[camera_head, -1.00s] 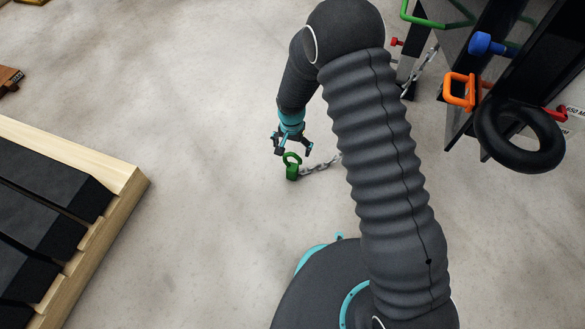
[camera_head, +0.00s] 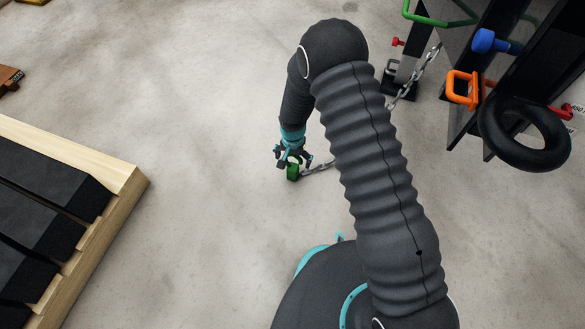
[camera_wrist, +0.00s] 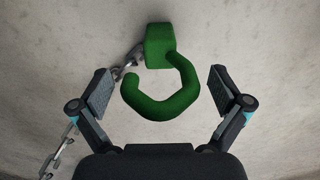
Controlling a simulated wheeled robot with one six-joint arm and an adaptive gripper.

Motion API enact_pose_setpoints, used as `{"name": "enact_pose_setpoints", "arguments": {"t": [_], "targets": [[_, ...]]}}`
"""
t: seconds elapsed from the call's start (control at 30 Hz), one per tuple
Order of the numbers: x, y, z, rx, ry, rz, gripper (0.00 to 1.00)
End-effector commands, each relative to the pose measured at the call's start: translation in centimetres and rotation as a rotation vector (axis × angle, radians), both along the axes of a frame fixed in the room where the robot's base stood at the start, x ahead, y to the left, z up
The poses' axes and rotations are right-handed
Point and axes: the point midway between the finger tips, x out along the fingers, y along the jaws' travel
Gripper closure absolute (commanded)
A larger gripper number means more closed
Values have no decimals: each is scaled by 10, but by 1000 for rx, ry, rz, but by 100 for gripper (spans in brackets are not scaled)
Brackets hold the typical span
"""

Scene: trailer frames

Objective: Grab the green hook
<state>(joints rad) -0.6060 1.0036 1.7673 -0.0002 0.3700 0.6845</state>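The green hook (camera_head: 293,172) is on the floor at the end of a metal chain. In the wrist view the green hook (camera_wrist: 160,103) shows its open curved loop and a block-shaped base, centred between my two fingers. My gripper (camera_head: 293,160) is right above the hook in the head view and partly covers it. In the wrist view my gripper (camera_wrist: 160,95) is open, with one finger on each side of the hook and a clear gap on both sides.
The chain (camera_head: 318,167) runs from the hook behind my arm towards a black rack (camera_head: 510,60) at the upper right. A wooden pallet (camera_head: 128,192) is at the left. Bare floor lies between.

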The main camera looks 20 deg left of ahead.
Motion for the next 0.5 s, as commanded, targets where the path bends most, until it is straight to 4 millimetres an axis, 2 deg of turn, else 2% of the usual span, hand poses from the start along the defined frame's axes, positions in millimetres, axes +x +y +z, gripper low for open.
{"name": "enact_pose_setpoints", "arguments": {"t": [0.03,0.07,0.37,0.5], "targets": [[0,0,0,0,0,0,12],[0,0,0,0,0,0,20],[0,0,0,-1,1,0,95],[0,0,0,0,0,0,96]]}}
